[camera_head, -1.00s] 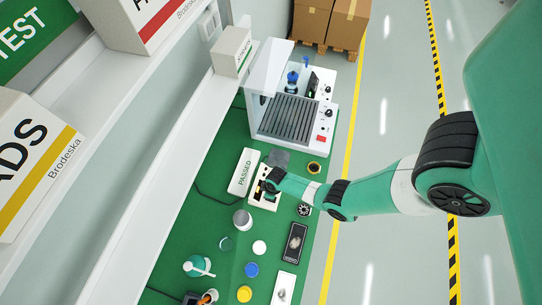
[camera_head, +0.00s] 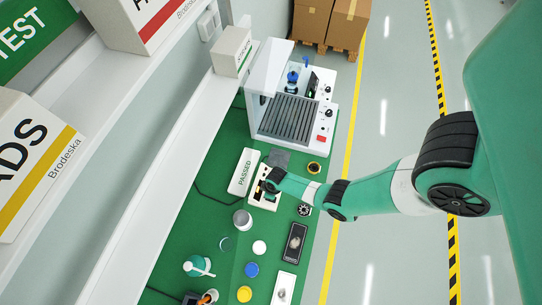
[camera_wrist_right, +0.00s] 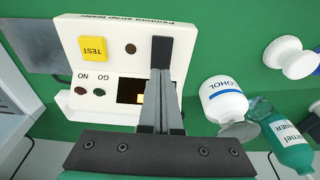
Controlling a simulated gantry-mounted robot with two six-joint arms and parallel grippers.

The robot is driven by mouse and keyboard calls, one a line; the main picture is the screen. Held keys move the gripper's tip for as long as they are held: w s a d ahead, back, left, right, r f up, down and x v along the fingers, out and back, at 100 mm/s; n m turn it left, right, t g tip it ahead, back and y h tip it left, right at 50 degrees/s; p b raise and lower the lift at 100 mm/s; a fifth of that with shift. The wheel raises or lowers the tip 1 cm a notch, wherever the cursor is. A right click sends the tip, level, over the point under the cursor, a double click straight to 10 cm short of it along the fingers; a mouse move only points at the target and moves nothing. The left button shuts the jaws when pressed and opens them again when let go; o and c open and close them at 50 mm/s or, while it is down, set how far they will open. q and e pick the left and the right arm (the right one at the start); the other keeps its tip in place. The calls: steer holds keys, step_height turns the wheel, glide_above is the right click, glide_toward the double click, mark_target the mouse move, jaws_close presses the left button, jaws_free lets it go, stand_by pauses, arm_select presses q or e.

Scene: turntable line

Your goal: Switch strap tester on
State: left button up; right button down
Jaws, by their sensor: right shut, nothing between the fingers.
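The strap tester is a white box (camera_wrist_right: 113,40) with a yellow TEST button, two small dark round lamps by the NO and GO lettering, and a dark recess with a yellow patch inside. A dark upright block (camera_wrist_right: 161,52) shows on its face near the fingers. My right gripper (camera_wrist_right: 161,75) is shut and empty, its fingers over the tester's face beside the recess. They hide part of the recess, and I cannot tell whether they touch. In the head view, my right gripper (camera_head: 266,188) covers much of the tester (camera_head: 258,199). My left gripper is not in view.
A PASSED box (camera_head: 244,172) stands left of the tester. A grey mat (camera_head: 279,158) lies behind it, and a white machine (camera_head: 320,123) stands farther back. An alcohol bottle (camera_wrist_right: 222,100) and a cleaner bottle (camera_wrist_right: 288,140) stand right of the fingers in the wrist view.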

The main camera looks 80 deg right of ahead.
steer(key=shift+f+b, duration=0.9)
stand_by(0.8)
